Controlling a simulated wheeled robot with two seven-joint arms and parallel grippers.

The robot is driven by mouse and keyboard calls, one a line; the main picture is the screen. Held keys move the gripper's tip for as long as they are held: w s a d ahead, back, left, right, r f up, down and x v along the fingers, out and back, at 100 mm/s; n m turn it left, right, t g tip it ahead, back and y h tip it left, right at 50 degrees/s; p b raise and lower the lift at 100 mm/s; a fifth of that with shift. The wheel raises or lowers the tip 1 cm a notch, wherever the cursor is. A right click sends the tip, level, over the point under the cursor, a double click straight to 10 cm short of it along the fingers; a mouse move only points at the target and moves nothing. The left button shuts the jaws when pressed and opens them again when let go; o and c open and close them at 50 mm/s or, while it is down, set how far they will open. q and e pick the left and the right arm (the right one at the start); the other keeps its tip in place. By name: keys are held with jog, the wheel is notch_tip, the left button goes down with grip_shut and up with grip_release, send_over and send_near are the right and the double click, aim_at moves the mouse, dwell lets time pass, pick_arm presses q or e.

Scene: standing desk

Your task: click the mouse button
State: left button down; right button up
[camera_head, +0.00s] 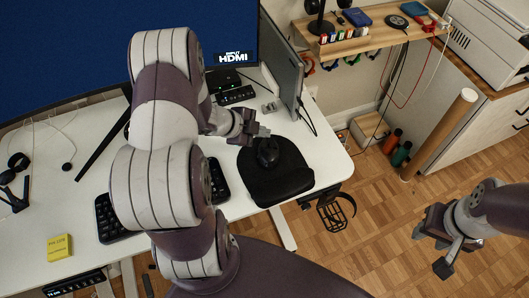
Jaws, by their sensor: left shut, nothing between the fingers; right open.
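A black mouse (267,153) sits on a black mouse pad (272,186) near the right end of the white desk. My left gripper (262,133) is shut and empty. It appears just beyond the mouse's far edge, close to it; I cannot tell whether it touches. My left arm crosses the middle of the desk. My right gripper (437,251) is open and empty, off to the right over the wooden floor, well away from the desk.
A black keyboard (217,181) lies partly hidden behind my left arm. A large monitor (60,50) stands at the back, with a grey panel (284,72) beside it. A yellow note block (60,246) lies front left. A wooden shelf (372,36) and cabinet are at the right.

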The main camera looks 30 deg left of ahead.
aim_at(264, 144)
pick_arm(q)
notch_tip(264, 144, down, 2)
jog(key=shift+f+b, duration=0.1)
jog(key=shift+b, duration=0.5)
jog(key=shift+f+b, duration=0.45)
jog(key=shift+f, duration=0.4)
pick_arm(e)
jog(key=shift+f, duration=1.6)
pick_arm(q)
jog(key=shift+f, duration=0.1)
pick_arm(e)
jog(key=shift+f, duration=0.1)
pick_arm(q)
jog(key=shift+f, duration=0.3)
pick_arm(e)
jog(key=shift+f, duration=0.1)
pick_arm(q)
jog(key=shift+s+f+b, duration=0.1)
jog(key=shift+f+b, duration=0.3)
pick_arm(e)
jog(key=shift+f, duration=0.2)
pick_arm(q)
jog(key=shift+r+p, duration=0.75)
jog(key=shift+p, duration=0.1)
pick_arm(e)
jog(key=shift+r, duration=0.85)
pick_arm(q)
jog(key=shift+r, duration=0.1)
